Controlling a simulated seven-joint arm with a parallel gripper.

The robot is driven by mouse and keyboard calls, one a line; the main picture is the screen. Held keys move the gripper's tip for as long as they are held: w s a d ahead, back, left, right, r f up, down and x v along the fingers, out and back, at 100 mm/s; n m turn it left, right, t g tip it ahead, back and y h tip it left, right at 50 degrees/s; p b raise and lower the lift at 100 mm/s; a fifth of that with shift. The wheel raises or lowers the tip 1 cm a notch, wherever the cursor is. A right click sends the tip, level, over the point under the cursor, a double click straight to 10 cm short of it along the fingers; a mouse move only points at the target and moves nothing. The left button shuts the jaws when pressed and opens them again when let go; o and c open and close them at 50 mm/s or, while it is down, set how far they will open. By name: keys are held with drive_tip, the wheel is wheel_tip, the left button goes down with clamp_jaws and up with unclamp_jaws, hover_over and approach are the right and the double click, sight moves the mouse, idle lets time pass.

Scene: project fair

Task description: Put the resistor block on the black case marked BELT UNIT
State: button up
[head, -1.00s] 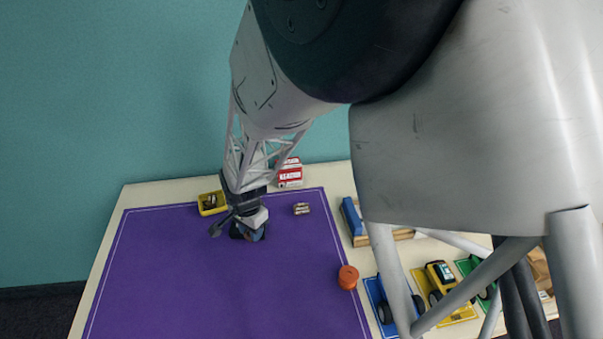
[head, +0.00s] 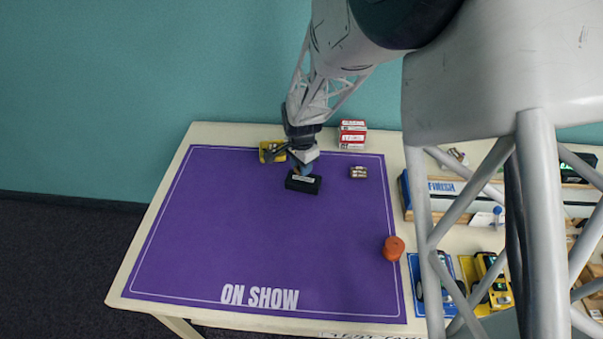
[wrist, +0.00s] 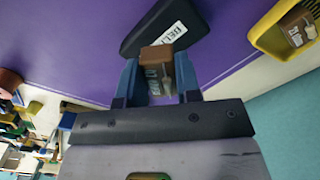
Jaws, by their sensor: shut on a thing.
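In the wrist view my gripper (wrist: 158,84) has its blue fingers shut on a brown block (wrist: 157,58) with a pale printed label, apparently the resistor block. The black case (wrist: 150,25) lies just beyond the block, its white label partly readable as "BEL". The block overlaps the case's near edge in this view; I cannot tell whether they touch. In the head view my gripper (head: 305,168) is at the black case (head: 303,184), which lies on the purple mat near its back edge. The held block is not clearly visible there.
A red and white box (head: 352,134), a small block (head: 358,172) and an orange spool (head: 393,248) are to the right. The front of the purple mat (head: 240,240) is clear.

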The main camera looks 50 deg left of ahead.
drive_tip(key=shift+f, duration=0.1)
drive_tip(key=shift+f, duration=1.7)
drive_tip(key=shift+f, duration=0.1)
drive_tip(key=o, duration=0.9)
wheel_tip(320, 180, up, 12)
drive_tip(key=shift+r, duration=0.15)
